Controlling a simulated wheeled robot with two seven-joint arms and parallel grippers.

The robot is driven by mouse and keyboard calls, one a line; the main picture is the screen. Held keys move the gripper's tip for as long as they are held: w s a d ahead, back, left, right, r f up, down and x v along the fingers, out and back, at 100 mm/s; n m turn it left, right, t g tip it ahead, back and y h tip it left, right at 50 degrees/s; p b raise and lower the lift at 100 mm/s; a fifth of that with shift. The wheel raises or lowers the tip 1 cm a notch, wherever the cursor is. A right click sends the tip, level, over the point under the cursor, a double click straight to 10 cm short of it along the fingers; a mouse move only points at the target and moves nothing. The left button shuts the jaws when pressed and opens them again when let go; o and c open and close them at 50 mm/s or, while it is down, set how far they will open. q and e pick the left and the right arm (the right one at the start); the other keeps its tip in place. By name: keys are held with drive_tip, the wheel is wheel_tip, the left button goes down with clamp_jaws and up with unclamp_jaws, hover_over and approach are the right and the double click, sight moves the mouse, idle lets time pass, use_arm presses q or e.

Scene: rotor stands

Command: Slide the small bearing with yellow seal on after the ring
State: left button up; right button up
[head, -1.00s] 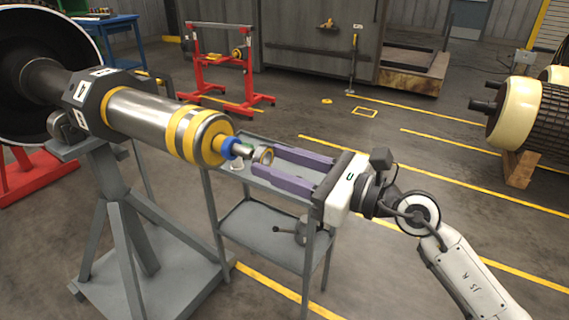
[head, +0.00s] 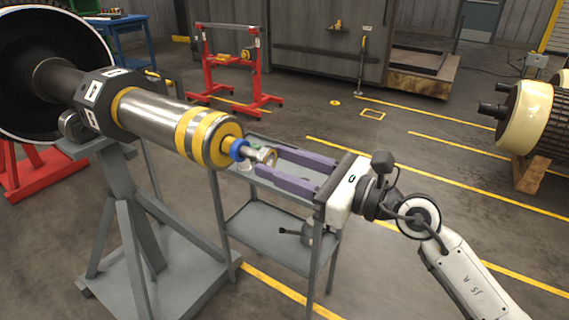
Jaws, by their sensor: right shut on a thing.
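The rotor's silver shaft (head: 150,112) lies on a grey stand and points right, with yellow bands near its end. The blue ring (head: 238,150) sits around the thin shaft end, against the yellow end face. The narrow metal tip (head: 256,154) sticks out past the ring. My right gripper (head: 264,160) comes from the right and is shut on the small bearing with yellow seal (head: 271,157). The bearing is at the shaft tip, roughly in line with it; whether the tip has entered its bore I cannot tell. My left gripper is out of view.
A grey two-shelf cart (head: 262,232) stands below my right gripper. The grey rotor stand (head: 135,215) is at left. A red frame (head: 228,75) stands behind, and a cream-and-dark rotor (head: 525,120) at right. The floor between is open.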

sight(260, 156)
drive_tip(key=shift+w+a, duration=0.1)
drive_tip(key=shift+a, duration=0.1)
idle(0.5)
drive_tip(key=shift+w+a, duration=0.25)
drive_tip(key=shift+w+a, duration=0.2)
drive_tip(key=shift+a, duration=0.05)
idle(0.5)
drive_tip(key=shift+p+x, duration=0.3)
drive_tip(key=shift+x, duration=0.85)
drive_tip(key=shift+w+a, duration=0.2)
drive_tip(key=shift+a, duration=0.15)
idle(0.4)
drive_tip(key=o, duration=1.6)
drive_tip(key=shift+c, duration=0.2)
